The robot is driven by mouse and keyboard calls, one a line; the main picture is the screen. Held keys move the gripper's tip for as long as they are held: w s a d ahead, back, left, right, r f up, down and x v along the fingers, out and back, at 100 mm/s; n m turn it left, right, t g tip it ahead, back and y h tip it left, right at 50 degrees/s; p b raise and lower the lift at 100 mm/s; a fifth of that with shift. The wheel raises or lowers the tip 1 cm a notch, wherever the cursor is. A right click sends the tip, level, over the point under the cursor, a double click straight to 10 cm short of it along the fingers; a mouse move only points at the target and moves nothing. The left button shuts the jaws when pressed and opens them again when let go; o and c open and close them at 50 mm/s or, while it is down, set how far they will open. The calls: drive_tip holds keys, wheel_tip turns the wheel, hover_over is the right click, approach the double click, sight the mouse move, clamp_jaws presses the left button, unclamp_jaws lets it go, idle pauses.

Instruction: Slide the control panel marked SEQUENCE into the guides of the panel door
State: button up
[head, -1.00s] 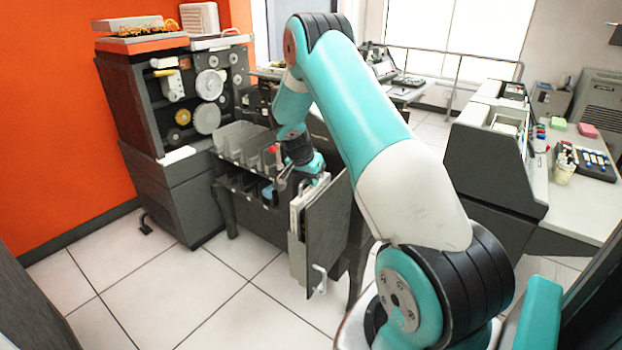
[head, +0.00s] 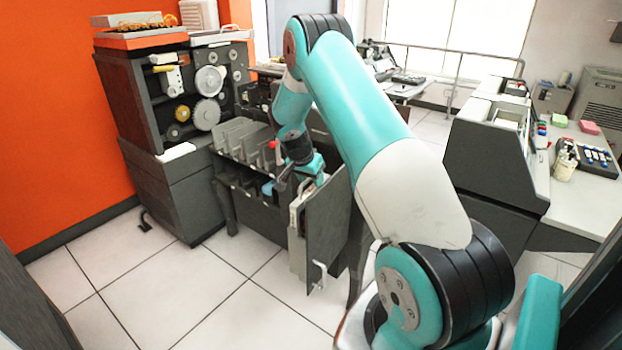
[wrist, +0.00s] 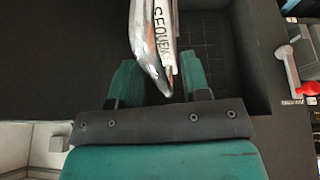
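The SEQUENCE panel (wrist: 160,22) shows end-on in the wrist view, with its lettered light edge and a curved metal handle (wrist: 143,40). My gripper (wrist: 160,65) has its two teal fingers apart, one on each side of the panel and handle, with dark gaps beside the handle's near end. Contact at the fingertips is hard to make out. In the head view my gripper (head: 290,182) is above the light panel edge (head: 295,220) at the dark panel door (head: 328,220), which stands open. The guides cannot be made out, so I cannot tell how the panel sits in them.
A grey card rack (head: 235,140) with several pockets stands just left of the gripper. The door's lower handle (head: 318,277) sticks out toward the open tiled floor. A red-tipped lever (wrist: 305,90) is at the right in the wrist view.

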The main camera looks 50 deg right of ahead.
drive_tip(key=shift+s+a+f, duration=0.1)
drive_tip(key=shift+f, duration=0.05)
drive_tip(key=b+v, duration=0.2)
drive_tip(key=v, duration=1.5)
drive_tip(key=shift+r, duration=0.35)
drive_tip(key=shift+a, duration=0.1)
drive_tip(key=s+a+r+n+t+y, duration=0.1)
drive_tip(key=s+a+r+n+y, duration=0.3)
drive_tip(key=a, duration=0.7)
drive_tip(key=s+a+n+t, duration=0.1)
drive_tip(key=s+a+n, duration=0.1)
drive_tip(key=a+n, duration=0.7)
drive_tip(key=s+a+r+n+g+y, duration=0.1)
drive_tip(key=s+a+n+y, duration=0.3)
drive_tip(key=s+a+n, duration=0.6)
drive_tip(key=s+a+g, duration=0.1)
drive_tip(key=s+a, duration=0.7)
drive_tip(key=s, duration=0.3)
drive_tip(key=shift+s+a+y, duration=0.15)
drive_tip(key=shift+a+y, duration=0.15)
drive_tip(key=shift+y, duration=0.1)
drive_tip(key=shift+r, duration=0.15)
